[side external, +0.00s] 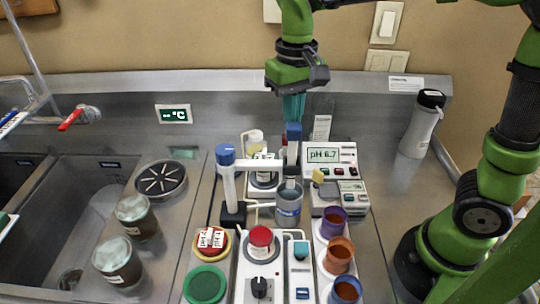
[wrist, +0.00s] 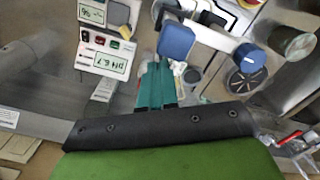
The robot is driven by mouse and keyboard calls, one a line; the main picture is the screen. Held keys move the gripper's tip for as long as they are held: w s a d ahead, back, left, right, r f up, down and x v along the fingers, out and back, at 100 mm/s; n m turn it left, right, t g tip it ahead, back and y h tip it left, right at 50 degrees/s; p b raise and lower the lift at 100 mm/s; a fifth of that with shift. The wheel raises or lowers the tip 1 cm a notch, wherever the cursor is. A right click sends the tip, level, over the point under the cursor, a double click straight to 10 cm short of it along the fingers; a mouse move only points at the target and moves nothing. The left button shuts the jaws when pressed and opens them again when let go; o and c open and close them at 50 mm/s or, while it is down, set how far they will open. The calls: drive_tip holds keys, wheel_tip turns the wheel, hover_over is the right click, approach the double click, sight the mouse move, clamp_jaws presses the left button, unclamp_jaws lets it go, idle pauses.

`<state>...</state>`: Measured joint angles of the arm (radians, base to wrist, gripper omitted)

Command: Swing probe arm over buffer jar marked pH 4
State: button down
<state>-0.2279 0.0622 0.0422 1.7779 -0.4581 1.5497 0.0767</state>
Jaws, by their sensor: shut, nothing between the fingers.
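The probe arm is a white bar (side external: 262,162) on a post with a round blue cap (side external: 226,154). A blue block (side external: 293,131) stands at its free end, and the probe end hangs over a grey-blue cup (side external: 289,207). My gripper (side external: 293,117) is shut and empty, with teal fingers pointing down at the blue block. In the wrist view the fingers (wrist: 155,100) are together beside the blue block (wrist: 177,41); I cannot tell whether they touch it. A red-capped jar (side external: 261,237) stands in front, and white-capped jars (side external: 256,137) stand behind the bar. I cannot read a pH 4 mark.
A pH meter (side external: 328,155) reading 6.7 stands right of the probe. Dark-filled jars (side external: 118,261) and a sink (side external: 65,210) are at left. A grey bottle (side external: 420,127) stands at the back right.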

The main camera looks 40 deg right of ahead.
sight(297, 124)
drive_tip(key=shift+s, duration=0.1)
idle(0.4)
drive_tip(key=shift+s+a, duration=0.5)
drive_tip(key=shift+s, duration=0.15)
drive_tip(key=shift+s+a, duration=0.45)
drive_tip(key=shift+s, duration=0.2)
drive_tip(key=shift+a, duration=0.1)
drive_tip(key=shift+s+a, duration=1.05)
drive_tip(key=shift+a, duration=0.05)
